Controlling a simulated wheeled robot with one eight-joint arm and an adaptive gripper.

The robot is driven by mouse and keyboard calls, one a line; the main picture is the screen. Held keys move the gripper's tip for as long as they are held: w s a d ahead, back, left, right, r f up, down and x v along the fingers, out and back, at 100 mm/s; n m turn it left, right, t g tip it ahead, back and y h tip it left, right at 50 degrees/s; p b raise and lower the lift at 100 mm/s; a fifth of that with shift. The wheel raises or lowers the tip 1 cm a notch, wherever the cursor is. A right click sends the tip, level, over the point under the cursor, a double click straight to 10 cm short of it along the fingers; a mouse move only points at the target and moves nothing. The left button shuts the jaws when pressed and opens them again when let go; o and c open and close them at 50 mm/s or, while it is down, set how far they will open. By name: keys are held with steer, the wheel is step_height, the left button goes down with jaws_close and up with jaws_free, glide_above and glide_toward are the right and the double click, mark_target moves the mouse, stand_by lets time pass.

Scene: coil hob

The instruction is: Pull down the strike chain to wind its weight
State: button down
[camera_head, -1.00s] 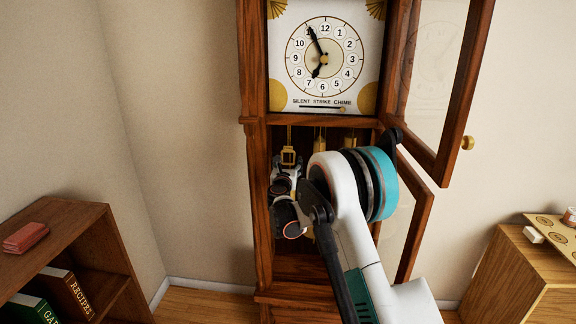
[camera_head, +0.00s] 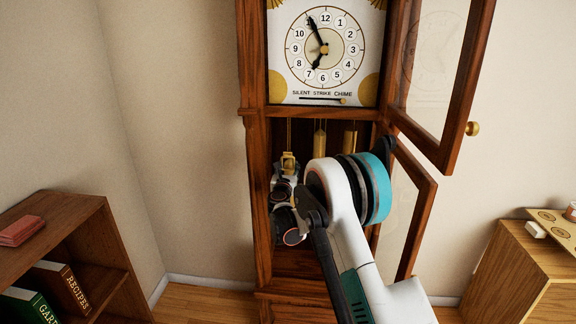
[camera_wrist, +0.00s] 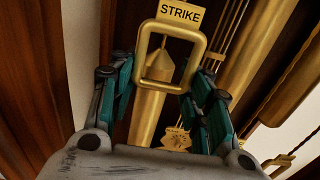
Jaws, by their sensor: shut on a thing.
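The strike pull (camera_head: 288,161) is a brass square ring hanging on its chain inside the open clock case, at the left. In the wrist view the ring (camera_wrist: 146,45) sits below a plate marked STRIKE (camera_wrist: 180,15). My gripper (camera_wrist: 164,82) is shut on the ring, its teal fingers at the two lower sides. In the head view my gripper (camera_head: 286,178) is just below the ring and partly hidden by my arm. Two brass weights (camera_head: 320,142) (camera_head: 349,138) hang to the right; my arm hides their lower parts.
The clock's dial (camera_head: 324,50) is above, with its upper glass door (camera_head: 432,75) swung open to the right. The lower door (camera_head: 415,215) stands open beside my arm. The wooden case side (camera_head: 260,200) is close left of my gripper. A bookshelf (camera_head: 70,235) stands at the left.

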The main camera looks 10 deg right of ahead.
step_height(320, 180, down, 22)
steer(key=b, duration=0.6)
steer(key=shift+s+r+b, duration=0.15)
steer(key=shift+s+b, duration=0.2)
steer(key=shift+b, duration=0.05)
steer(key=c, duration=1.3)
jaws_free()
steer(key=o, duration=0.5)
steer(key=shift+w+f, duration=0.2)
steer(key=shift+w, duration=0.05)
steer(key=shift+c, duration=0.2)
steer(key=v, duration=1.2)
steer(key=shift+r, duration=0.2)
